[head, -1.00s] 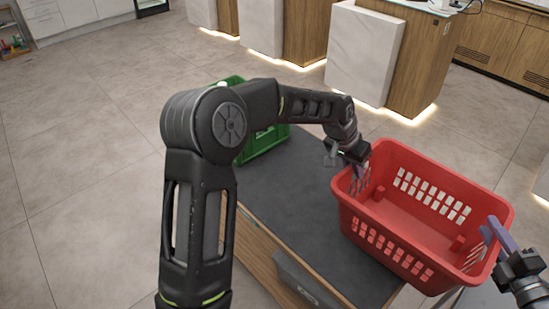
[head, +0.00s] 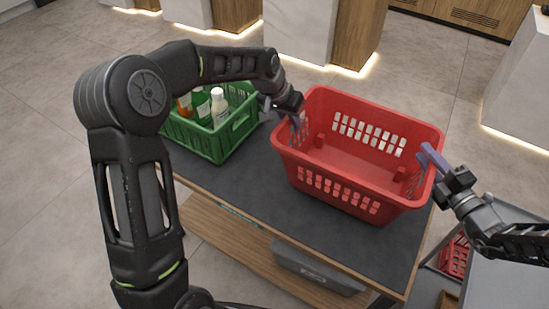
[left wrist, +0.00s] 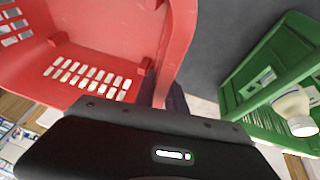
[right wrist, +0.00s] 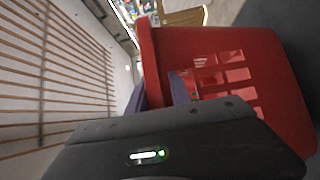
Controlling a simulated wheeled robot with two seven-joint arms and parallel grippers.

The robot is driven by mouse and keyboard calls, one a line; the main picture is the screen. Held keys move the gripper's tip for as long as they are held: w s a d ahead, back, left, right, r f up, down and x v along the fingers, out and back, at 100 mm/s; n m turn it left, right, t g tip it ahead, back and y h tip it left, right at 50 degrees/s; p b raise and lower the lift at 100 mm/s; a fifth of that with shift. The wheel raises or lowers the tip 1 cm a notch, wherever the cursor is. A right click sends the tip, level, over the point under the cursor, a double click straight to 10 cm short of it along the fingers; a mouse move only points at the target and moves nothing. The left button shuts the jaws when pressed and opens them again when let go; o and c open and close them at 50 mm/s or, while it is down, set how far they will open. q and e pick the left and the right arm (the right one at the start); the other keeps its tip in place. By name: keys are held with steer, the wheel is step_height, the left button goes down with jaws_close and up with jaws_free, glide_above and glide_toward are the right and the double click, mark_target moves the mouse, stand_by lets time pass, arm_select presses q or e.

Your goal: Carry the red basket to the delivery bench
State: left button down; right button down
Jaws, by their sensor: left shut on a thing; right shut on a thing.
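The red basket (head: 335,205) is empty and upright at the dark-topped bench (head: 225,205), over its right part. I cannot tell whether it rests on the top or hangs just above it. My left gripper (head: 298,118) is shut on its left rim. My right gripper (head: 432,158) is shut on its right rim. In the left wrist view the basket (left wrist: 95,70) fills the upper left, with its rim between my fingers. In the right wrist view the basket wall (right wrist: 270,70) is on the right, with its rim between my fingers.
A green basket (head: 222,145) with several bottles (head: 219,105) stands on the bench, left of the red one. A grey bin (head: 315,268) sits on the lower shelf. Another red basket (head: 455,258) is low at the right. Pale counters (head: 300,30) stand behind, across open floor.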

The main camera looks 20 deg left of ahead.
mark_target(422, 171)
arm_select(q)
steer(key=shift+f+b, duration=0.25)
steer(key=shift+b, duration=0.05)
arm_select(e)
steer(key=shift+f, duration=0.25)
